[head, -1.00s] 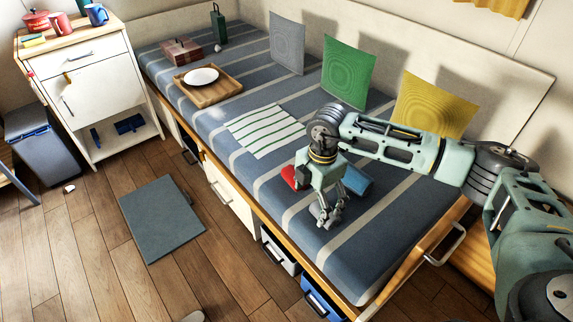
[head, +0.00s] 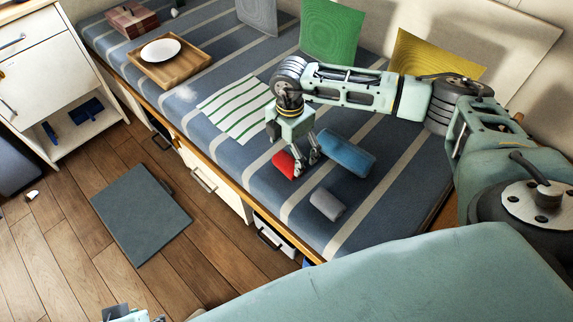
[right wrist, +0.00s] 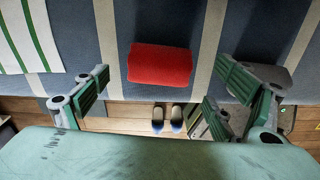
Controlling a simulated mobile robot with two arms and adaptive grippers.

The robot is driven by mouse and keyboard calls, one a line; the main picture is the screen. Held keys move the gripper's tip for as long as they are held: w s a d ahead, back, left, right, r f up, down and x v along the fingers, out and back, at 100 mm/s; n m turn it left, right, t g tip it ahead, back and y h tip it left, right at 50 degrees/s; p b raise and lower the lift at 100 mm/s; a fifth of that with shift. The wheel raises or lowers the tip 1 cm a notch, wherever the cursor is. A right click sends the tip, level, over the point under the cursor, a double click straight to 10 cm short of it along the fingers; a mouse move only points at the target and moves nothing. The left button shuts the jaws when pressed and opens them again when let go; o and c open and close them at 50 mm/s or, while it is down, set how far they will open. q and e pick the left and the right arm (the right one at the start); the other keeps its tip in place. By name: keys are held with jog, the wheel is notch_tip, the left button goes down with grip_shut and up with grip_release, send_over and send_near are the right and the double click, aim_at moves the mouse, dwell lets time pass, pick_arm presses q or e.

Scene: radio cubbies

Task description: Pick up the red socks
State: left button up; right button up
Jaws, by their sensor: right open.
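The red socks (head: 284,163) are a rolled red bundle lying on the striped blue mattress. My right gripper (head: 305,167) is over the mattress, pointing down, and partly covers the socks in the head view. In the right wrist view the socks (right wrist: 160,64) lie between the lines of the two spread fingers, crosswise, with nothing between the pads. My right gripper is open and empty. At the bottom left edge of the head view a small cut-off part shows that may be my left gripper (head: 130,315); its fingers are not clear.
A blue roll (head: 347,152) and a grey roll (head: 327,204) lie to the right of the socks. A green-striped white cloth (head: 236,108) and a wooden tray (head: 150,67) with a white plate are farther left. Cushions stand along the wall. Slippers (right wrist: 167,118) are on the floor.

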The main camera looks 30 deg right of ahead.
aim_at(289, 158)
notch_tip(289, 158, down, 4)
jog(key=shift+r+b, duration=0.1)
jog(key=shift+b, duration=0.25)
jog(key=shift+c, duration=0.4)
jog(key=c, duration=1.1)
